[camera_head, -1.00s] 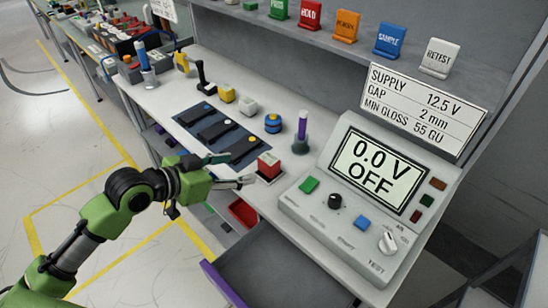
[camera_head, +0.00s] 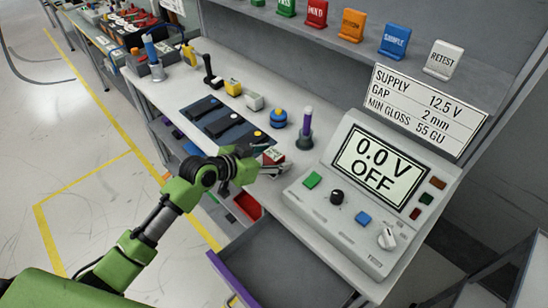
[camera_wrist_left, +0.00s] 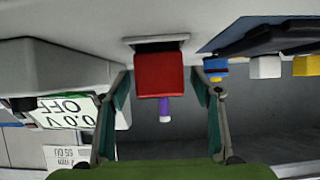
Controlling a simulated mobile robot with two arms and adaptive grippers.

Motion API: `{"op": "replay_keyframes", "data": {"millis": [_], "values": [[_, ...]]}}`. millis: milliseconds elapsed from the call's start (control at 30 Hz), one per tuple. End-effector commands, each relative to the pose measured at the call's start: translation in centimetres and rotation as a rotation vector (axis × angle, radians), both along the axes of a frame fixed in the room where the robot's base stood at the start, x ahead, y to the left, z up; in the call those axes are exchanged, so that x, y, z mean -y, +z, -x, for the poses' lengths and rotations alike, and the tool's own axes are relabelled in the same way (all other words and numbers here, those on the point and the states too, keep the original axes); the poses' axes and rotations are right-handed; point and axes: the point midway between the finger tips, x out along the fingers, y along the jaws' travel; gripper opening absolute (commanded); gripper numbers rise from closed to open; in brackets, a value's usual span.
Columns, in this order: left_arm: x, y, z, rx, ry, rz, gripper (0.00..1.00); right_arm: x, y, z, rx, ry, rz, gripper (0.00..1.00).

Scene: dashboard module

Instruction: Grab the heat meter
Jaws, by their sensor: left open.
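A red block (camera_head: 272,155) with a pale marking on top sits near the front edge of the grey workbench, left of the meter console. No readable label shows which thing is the heat meter. My left gripper (camera_head: 267,163) is at the red block and partly covers it in the head view. In the left wrist view the red block (camera_wrist_left: 160,76) lies between the two open fingers (camera_wrist_left: 161,88), with a visible gap on each side. It is on a small grey base. My right gripper is not in view.
A console (camera_head: 345,190) showing "0.0 V OFF" stands right of the gripper. A purple-topped stick (camera_head: 305,128) and a blue round item (camera_head: 278,118) stand behind the block. Dark pads (camera_head: 225,125) lie to the left. An open drawer (camera_head: 285,265) juts out below.

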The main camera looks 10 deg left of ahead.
Motion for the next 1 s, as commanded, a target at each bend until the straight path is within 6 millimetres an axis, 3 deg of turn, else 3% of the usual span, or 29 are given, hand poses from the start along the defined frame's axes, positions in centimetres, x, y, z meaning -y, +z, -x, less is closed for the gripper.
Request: {"op": "replay_keyframes", "data": {"millis": [300,467,500,833,1000], "values": [[0.2,-0.3,-0.4,0.000,0.000,0.000,0.58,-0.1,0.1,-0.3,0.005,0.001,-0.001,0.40],[0.2,-0.3,-0.4,0.000,0.000,0.000,0.17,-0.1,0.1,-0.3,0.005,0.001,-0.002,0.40],[0.2,-0.3,-0.4,0.000,0.000,0.000,0.13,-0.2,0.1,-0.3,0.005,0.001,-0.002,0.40],[0.2,0.0,-0.4,0.002,0.000,0.000,0.13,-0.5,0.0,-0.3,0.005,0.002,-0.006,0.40],[0.2,1.2,-0.4,0.006,-0.001,-0.001,0.13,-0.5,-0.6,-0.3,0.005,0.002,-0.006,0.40]]}}
